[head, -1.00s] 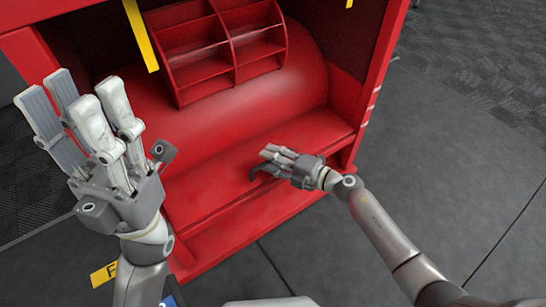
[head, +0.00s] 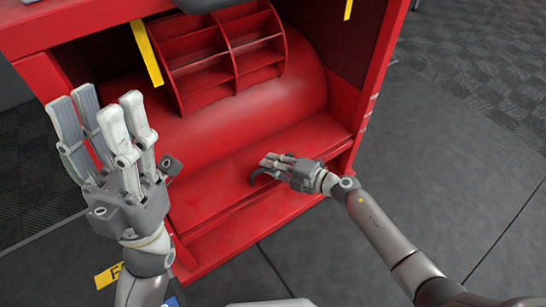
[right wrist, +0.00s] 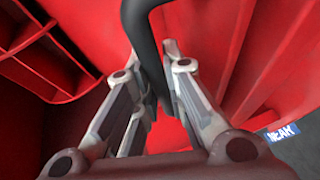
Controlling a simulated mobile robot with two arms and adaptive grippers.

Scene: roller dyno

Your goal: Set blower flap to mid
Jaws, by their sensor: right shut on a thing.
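The red blower (head: 245,110) has a rounded drum and a slotted grille, and sits inside a red housing. A dark curved handle (right wrist: 148,50) runs between the fingers of my right gripper (right wrist: 158,75) in the right wrist view. My right gripper (head: 272,168) is shut on this handle in front of the drum's lower right, above the red ledge. In the head view a dark hook-shaped part shows at its fingertips. I cannot tell the flap's position. My left gripper (head: 104,120) is raised at the left, fingers pointing up, open and empty.
A blue label reading "WEAK" (right wrist: 283,132) shows at the right of the right wrist view. Yellow strips (head: 147,52) mark the housing's upper part. A yellow floor label (head: 108,275) lies at the lower left. The grey floor (head: 440,150) on the right is clear.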

